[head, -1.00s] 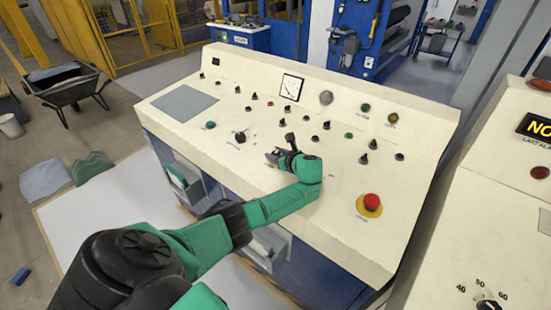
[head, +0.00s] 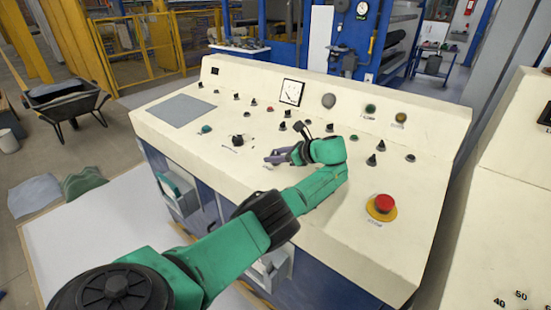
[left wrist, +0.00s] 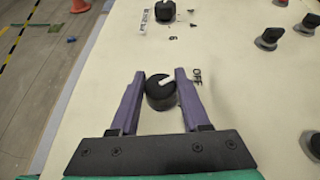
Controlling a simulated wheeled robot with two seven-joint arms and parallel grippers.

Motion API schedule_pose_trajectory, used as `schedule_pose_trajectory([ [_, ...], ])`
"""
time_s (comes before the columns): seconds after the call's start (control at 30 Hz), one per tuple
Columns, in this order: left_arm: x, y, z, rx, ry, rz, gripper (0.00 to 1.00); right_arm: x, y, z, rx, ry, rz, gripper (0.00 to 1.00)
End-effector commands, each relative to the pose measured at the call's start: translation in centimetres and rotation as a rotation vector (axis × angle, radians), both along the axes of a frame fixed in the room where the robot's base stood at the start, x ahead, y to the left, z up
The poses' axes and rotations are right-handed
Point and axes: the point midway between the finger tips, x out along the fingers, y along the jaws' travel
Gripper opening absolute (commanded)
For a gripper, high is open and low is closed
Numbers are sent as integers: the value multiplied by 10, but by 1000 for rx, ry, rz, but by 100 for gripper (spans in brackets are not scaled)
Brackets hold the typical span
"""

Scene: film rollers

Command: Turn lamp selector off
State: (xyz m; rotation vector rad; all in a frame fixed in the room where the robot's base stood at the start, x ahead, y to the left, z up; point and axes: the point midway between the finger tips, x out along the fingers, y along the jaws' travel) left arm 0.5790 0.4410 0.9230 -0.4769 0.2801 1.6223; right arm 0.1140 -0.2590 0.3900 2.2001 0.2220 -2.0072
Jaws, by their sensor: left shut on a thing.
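A black round selector knob (left wrist: 160,95) with a white pointer mark is on the cream console panel in the left wrist view. The word OFF (left wrist: 197,76) is printed to its right, and the pointer slants up and right. My left gripper (left wrist: 158,77) has its two purple fingers on either side of this knob, shut on it. In the head view my left gripper (head: 276,156) is low over the middle of the console (head: 238,178), and its knob is hard to make out there. My right gripper is not in view.
Another black selector (head: 238,141) is just left of the gripper. Several small knobs and lamps line the panel behind. A red emergency button (head: 383,204) on a yellow base is at the right front. A second console (head: 515,190) stands at the right.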

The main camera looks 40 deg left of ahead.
Motion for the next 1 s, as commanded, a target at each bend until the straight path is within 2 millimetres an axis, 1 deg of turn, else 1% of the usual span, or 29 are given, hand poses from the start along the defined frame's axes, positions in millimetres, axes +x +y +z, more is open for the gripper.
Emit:
schedule_pose_trajectory([
  [0.17, 0, 1, 1, 0, 0, 1, 0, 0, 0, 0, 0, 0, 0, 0],
  [0.2, 0, 1, 1, 0, 0, 1, 62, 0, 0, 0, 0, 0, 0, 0],
  [0.23, 0, 1, 0, 0, 0, 1, 73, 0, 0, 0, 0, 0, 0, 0],
  [0.27, 0, 1, 0, 0, 0, 1, 76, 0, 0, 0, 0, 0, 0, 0],
  [0.53, 0, 0, 0, 0, 0, -1, 76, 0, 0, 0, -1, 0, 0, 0],
  [0.67, 1, -9, 5, 0, -1, -4, 76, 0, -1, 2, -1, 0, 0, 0],
  [0.77, 3, -28, 15, -2, -3, -5, 76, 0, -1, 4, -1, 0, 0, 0],
  [1.0, 7, -92, 46, -2, -3, -4, 76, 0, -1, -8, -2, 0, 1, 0],
])
